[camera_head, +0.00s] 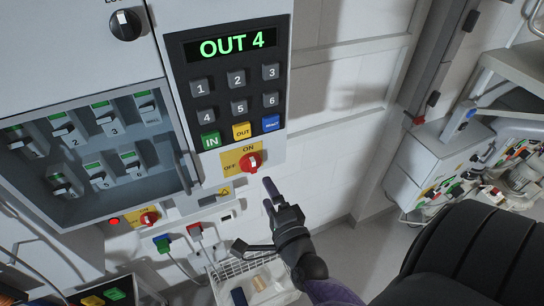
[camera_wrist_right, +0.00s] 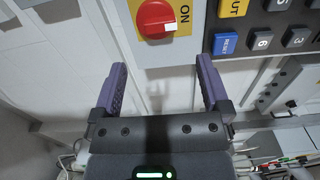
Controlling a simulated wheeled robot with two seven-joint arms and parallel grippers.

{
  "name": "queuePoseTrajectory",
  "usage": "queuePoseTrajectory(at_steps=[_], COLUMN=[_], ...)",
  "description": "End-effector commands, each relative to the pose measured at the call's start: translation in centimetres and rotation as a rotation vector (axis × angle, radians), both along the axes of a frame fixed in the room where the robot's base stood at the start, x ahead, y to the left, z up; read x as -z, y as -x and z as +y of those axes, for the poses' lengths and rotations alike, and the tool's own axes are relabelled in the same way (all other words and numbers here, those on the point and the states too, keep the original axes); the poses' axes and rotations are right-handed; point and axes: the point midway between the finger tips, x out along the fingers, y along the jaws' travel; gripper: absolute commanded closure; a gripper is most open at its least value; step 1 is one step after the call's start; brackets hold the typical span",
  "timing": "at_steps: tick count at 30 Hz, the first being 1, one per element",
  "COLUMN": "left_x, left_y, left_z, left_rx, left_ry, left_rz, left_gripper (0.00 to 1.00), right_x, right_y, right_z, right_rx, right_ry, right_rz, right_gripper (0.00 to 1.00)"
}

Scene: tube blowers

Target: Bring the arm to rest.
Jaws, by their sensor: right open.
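My right gripper (camera_head: 270,192) is in the lower middle of the head view, just below and right of the red ON/OFF knob (camera_head: 250,162). In the right wrist view the two purple fingers of the right gripper (camera_wrist_right: 160,88) stand wide apart with nothing between them. The red knob also shows in the wrist view (camera_wrist_right: 156,19), beyond the fingertips and apart from them. The knob's white mark points toward the word ON. The left gripper does not show in either view.
The keypad panel (camera_head: 221,91) has a display (camera_head: 231,44) reading OUT 4. A wire basket (camera_head: 222,286) sits below my right gripper. White wall lies between.

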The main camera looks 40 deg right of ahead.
Motion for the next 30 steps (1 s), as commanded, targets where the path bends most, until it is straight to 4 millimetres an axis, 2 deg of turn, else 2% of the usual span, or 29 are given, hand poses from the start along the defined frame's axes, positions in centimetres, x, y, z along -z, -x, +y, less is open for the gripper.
queuePoseTrajectory(at_steps=[3, 6, 17, 20, 23, 25, 27, 30], left_x=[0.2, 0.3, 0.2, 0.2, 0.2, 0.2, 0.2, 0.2], left_y=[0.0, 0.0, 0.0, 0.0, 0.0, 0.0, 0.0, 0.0], left_z=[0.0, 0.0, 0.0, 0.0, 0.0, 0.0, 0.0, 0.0], left_rx=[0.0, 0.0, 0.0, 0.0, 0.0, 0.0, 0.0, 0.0], left_ry=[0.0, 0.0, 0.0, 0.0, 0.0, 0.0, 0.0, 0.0], left_rz=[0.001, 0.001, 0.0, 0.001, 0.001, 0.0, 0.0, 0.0], left_gripper=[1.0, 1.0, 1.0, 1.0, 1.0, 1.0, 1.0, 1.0], right_x=[0.1, 0.0, 0.0, 0.0, 0.2, 0.8, 1.7, 2.6], right_y=[1.7, 2.2, 2.2, 1.9, 1.4, 2.2, 3.6, 5.8], right_z=[0.4, 0.6, 0.6, 1.6, 5.6, 8.6, 10.2, 11.0], right_rx=[-0.001, -0.001, -0.001, -0.056, -0.29, -0.492, -0.66, -0.843], right_ry=[0.001, 0.0, 0.0, 0.043, 0.256, 0.481, 0.686, 0.924], right_rz=[0.001, 0.0, 0.0, 0.035, 0.187, 0.327, 0.457, 0.614], right_gripper=[0.03, 0.03, 0.03, 0.03, 0.03, 0.03, 0.03, 0.03])
